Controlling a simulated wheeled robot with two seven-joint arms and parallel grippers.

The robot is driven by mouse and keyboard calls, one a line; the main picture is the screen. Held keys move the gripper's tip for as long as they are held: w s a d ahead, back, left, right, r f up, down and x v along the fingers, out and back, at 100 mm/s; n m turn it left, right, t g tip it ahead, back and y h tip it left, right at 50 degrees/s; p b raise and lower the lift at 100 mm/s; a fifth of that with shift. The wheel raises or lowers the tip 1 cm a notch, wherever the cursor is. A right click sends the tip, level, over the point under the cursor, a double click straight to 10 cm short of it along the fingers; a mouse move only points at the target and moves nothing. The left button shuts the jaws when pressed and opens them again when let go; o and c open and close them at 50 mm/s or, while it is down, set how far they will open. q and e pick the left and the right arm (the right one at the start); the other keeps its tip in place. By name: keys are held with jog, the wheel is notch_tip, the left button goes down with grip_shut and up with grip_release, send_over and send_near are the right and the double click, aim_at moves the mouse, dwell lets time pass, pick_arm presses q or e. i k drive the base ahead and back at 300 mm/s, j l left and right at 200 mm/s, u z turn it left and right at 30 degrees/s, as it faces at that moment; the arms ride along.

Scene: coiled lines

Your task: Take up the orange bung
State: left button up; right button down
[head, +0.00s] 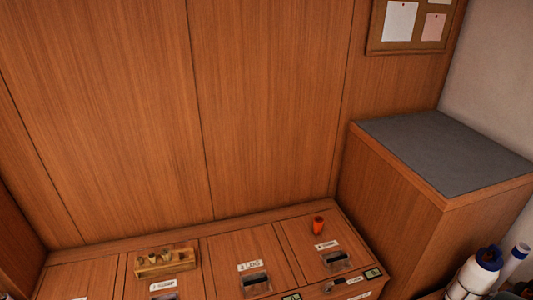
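The orange bung (318,226) is a small orange, tapered piece with a darker top. It stands upright on the right-hand wooden panel of the low locker top, behind a white label (326,245). Nothing is touching it. Neither of my grippers shows in the head view.
A wooden block (166,264) with several small pieces on it sits on a left panel. Recessed latches (255,284) and labels line the panels' front. A taller cabinet (395,215) with a grey top (445,150) stands right of the bung, and a wooden wall rises behind.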

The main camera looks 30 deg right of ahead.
aim_at(318, 221)
jog(key=z, duration=1.35)
jog(key=i+l+u, duration=0.15)
jog(key=u, duration=0.15)
jog(key=i+l+u, duration=0.25)
jog(key=k+l, duration=0.1)
